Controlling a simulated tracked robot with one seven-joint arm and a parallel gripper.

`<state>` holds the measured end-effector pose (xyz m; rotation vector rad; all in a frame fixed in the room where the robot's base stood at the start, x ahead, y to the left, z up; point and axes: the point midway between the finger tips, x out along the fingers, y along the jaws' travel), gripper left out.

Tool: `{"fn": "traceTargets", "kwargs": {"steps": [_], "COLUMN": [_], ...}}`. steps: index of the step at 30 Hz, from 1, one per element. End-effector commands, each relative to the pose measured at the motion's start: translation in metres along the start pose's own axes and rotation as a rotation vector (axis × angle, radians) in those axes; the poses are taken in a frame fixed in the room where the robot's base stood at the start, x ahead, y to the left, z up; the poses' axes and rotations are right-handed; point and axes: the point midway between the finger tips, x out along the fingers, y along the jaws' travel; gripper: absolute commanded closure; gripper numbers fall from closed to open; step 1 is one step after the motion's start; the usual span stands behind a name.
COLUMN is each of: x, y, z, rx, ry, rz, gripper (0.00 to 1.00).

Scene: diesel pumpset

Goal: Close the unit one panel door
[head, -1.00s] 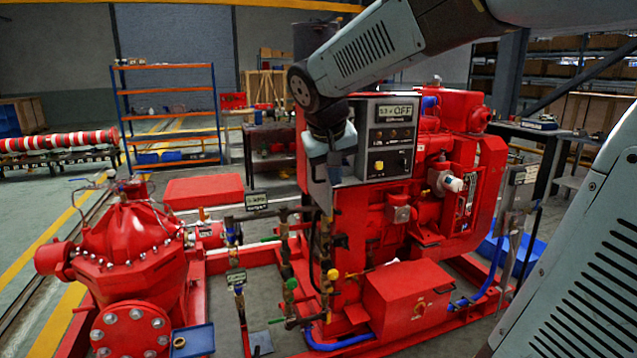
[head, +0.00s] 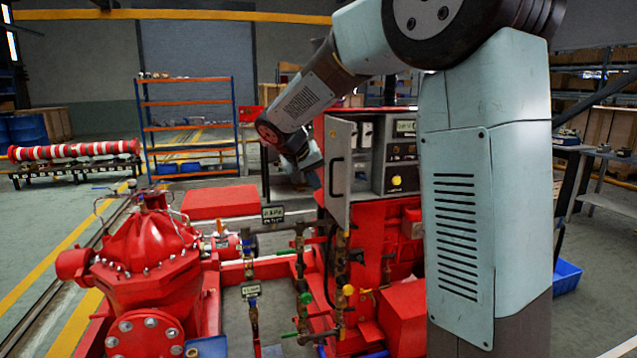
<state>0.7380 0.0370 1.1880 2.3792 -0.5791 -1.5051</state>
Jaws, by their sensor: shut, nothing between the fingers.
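The unit one panel door (head: 338,172) is a light grey plate with a dark vertical handle, on the left side of the grey control panel (head: 397,150). It stands open, swung out toward the left, and the inside of the panel shows beside it.
The red diesel engine base (head: 400,310) is partly hidden by my arm. A red pump (head: 145,255) stands at the left. Pipes with valves (head: 305,270) run below the door. A blue-orange shelf (head: 190,120) stands behind. Clear floor lies at the far left.

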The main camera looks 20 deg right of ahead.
Motion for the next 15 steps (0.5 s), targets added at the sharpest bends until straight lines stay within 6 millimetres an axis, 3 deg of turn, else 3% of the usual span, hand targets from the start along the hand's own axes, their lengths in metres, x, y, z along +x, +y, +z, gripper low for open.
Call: {"fn": "traceTargets", "kwargs": {"steps": [13, 15], "x": [0.08, 0.082], "y": [0.001, 0.013], "z": [0.001, 0.0], "rx": [0.001, 0.003], "ry": [-0.004, -0.001], "rz": [0.001, 0.001], "gripper": [1.0, 1.0]}}
